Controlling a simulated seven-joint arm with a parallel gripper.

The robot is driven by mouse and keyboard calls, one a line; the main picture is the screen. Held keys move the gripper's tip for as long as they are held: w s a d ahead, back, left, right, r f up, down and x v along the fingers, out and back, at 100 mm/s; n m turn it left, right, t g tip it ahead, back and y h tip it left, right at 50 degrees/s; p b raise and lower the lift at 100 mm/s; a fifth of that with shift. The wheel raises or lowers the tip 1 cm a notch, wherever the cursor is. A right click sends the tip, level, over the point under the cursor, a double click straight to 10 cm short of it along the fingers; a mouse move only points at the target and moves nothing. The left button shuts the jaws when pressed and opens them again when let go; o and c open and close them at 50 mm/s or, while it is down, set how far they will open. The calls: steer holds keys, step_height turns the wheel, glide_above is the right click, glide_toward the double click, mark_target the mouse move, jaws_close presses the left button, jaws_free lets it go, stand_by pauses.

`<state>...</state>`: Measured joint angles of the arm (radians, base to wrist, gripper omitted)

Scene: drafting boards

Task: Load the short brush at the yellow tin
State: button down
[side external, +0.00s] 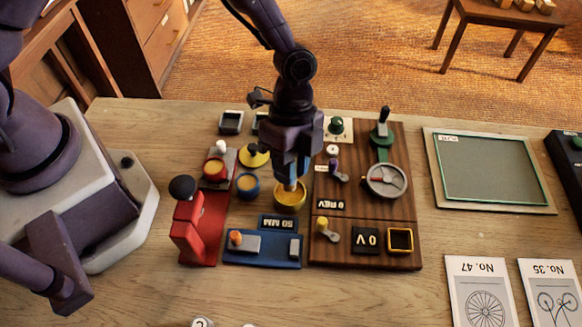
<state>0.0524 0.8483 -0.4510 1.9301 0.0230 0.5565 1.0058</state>
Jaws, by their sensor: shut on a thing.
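The yellow tin (289,204) stands on the table between the blue tin and the brown wooden board. My gripper (291,174) points down directly above it, shut on a slim thing that I take for the short brush (291,187). Only a small pale tip shows below the fingers. The tip is at the tin's mouth. I cannot tell whether it touches what is inside. My arm and fingers hide most of the brush and the far rim of the tin.
A blue tin (247,185) and a red tin (214,170) stand to the left. A red stand with a black knob (181,188) is further left. The brown board (365,250) carries a wheel (387,181) and knobs. A green-topped drafting board (490,168) lies right.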

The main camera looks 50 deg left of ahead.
steer(key=shift+r, duration=2.75)
